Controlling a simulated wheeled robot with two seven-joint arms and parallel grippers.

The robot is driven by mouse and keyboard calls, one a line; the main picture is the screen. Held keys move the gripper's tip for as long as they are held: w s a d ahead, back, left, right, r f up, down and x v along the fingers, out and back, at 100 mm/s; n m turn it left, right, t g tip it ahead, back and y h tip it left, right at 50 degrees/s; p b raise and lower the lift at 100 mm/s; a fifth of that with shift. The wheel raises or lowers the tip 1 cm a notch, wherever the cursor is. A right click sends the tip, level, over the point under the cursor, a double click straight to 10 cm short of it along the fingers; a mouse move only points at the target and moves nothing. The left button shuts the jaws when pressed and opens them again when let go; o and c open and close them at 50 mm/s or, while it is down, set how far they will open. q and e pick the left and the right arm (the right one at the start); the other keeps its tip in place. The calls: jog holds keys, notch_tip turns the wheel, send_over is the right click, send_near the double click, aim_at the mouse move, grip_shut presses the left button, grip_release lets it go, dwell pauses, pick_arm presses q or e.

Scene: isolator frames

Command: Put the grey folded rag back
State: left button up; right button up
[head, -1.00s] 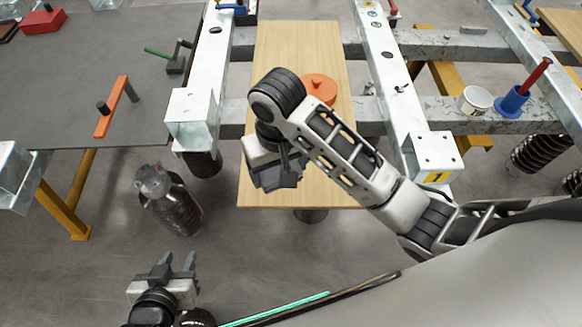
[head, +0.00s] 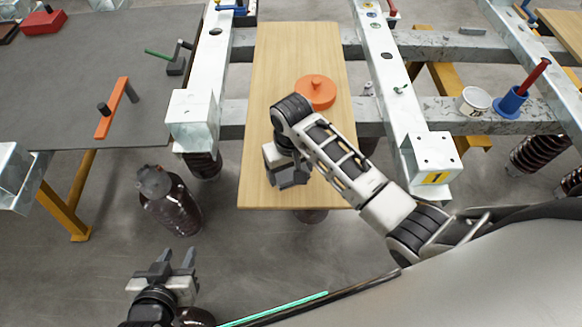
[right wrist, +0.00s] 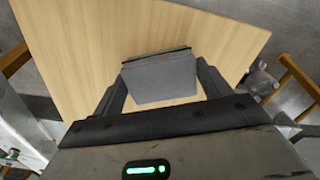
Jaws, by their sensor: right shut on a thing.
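The grey folded rag (right wrist: 158,78) shows in the right wrist view as a grey block with a darker top edge. It is between the two fingers of my right gripper (right wrist: 160,86), which is shut on it. In the head view my right gripper (head: 290,180) is over the near part of the wooden board (head: 300,55); I cannot clearly tell the rag from the dark fingers there. Whether the rag touches the board cannot be told. My left gripper (head: 176,262) is open and empty, low at the lower left, away from the board.
An orange round lid-like thing (head: 316,92) lies on the board beyond my right arm. White steel beams (head: 395,75) flank the board. A white cup (head: 473,101) and a blue holder (head: 511,100) stand at right. A dark bottle (head: 172,205) stands at left. The board's far part is clear.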

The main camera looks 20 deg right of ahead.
aim_at(291, 172)
jog(key=o, duration=0.9)
jog(key=shift+r, duration=0.1)
notch_tip(291, 172, up, 12)
jog(key=shift+f, duration=0.1)
dwell(0.5)
